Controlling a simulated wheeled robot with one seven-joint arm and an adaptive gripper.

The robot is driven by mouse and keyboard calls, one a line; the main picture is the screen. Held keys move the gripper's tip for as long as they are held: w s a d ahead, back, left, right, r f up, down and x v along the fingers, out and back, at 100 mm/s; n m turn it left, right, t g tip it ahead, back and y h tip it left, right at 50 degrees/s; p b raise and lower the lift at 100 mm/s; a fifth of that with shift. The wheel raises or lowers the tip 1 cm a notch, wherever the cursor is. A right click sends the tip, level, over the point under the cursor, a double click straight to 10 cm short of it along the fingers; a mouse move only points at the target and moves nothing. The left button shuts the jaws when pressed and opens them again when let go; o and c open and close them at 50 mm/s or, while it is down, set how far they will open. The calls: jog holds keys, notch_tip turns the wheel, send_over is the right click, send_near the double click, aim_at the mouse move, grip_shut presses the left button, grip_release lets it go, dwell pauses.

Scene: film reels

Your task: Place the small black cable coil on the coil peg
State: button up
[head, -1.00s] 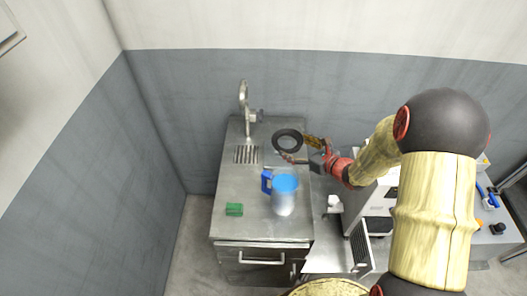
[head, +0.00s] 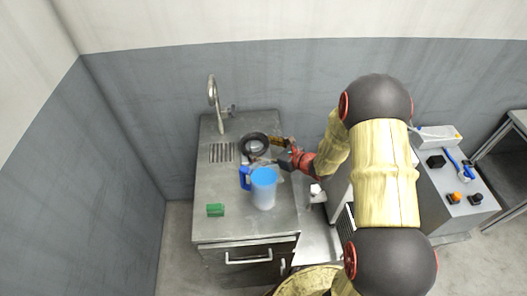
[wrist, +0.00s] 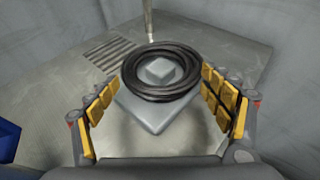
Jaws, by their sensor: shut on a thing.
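The black cable coil (wrist: 161,72) is a thick ring between the two yellow-padded fingers of my gripper (wrist: 161,92) in the wrist view. My gripper is shut on it, a finger at each side. The coil peg (wrist: 159,69), a grey square post on a grey square base (wrist: 150,116), shows through the middle of the ring. How far the coil sits down the post is unclear. In the head view the coil (head: 254,136) is over the back right of the steel counter, with my gripper (head: 275,151) at its right side.
A clear pitcher with blue top and handle (head: 263,188) stands just in front of the coil. A green block (head: 215,210) lies at the counter's front left. A tap (head: 213,95) rises behind a drain grille (head: 221,153). A grey table with small parts (head: 455,205) is at right.

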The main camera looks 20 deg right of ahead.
jog(key=shift+f, duration=0.25)
jog(key=o, duration=1.7)
jog(key=shift+c, duration=0.2)
jog(key=shift+o, duration=0.5)
jog(key=shift+r, duration=0.2)
jog(key=p+v, duration=0.3)
jog(key=v, duration=0.9)
jog(key=shift+f, duration=0.15)
jog(key=shift+s, duration=0.1)
